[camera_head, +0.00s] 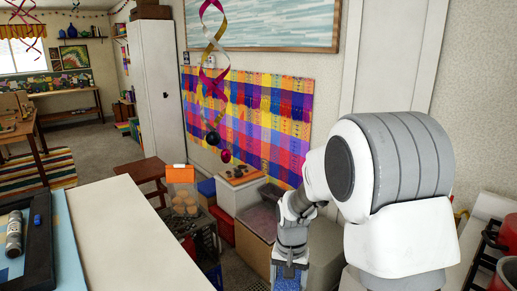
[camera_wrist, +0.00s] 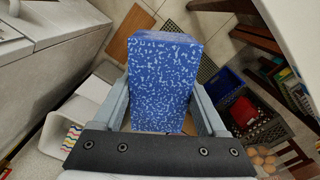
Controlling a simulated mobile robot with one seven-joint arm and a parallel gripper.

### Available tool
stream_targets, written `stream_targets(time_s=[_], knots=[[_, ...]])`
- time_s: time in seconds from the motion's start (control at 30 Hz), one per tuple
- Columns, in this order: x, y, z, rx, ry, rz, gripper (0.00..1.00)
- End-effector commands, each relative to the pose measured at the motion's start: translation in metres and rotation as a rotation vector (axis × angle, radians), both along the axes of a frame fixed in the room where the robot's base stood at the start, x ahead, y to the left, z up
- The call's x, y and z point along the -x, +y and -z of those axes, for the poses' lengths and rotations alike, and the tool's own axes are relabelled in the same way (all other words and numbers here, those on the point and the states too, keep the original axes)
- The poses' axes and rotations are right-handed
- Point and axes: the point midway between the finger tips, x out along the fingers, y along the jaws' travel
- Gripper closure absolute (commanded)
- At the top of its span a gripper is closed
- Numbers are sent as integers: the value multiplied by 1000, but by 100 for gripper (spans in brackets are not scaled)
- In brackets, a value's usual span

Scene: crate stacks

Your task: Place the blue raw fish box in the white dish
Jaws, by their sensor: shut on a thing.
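The blue raw fish box (camera_wrist: 163,75) is a blue block with a pale speckled pattern. It fills the middle of the wrist view, between the two grey fingers of my gripper (camera_wrist: 160,100). In the head view my gripper (camera_head: 290,268) is low, right of centre, pointing down. Only a small part of the blue box (camera_head: 287,284) shows there, at the bottom edge. My gripper is shut on the box and holds it. I cannot make out the white dish in either view.
A white counter (camera_head: 130,240) fills the lower left, with a dark tray (camera_head: 38,240) on it. Stacked crates and boxes (camera_head: 240,195) stand along the wall beside my arm. Dark crates (camera_wrist: 222,88) show right of the box in the wrist view.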

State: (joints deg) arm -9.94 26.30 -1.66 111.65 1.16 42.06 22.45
Motion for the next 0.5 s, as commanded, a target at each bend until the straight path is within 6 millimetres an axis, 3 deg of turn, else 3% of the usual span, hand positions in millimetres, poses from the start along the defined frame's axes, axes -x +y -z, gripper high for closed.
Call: stream_targets(time_s=[0.03,0.2,0.5], knots=[[4,-15,8,0,3,-35,98],[15,-47,28,0,3,-167,98],[23,-67,39,0,-1,-260,98]])
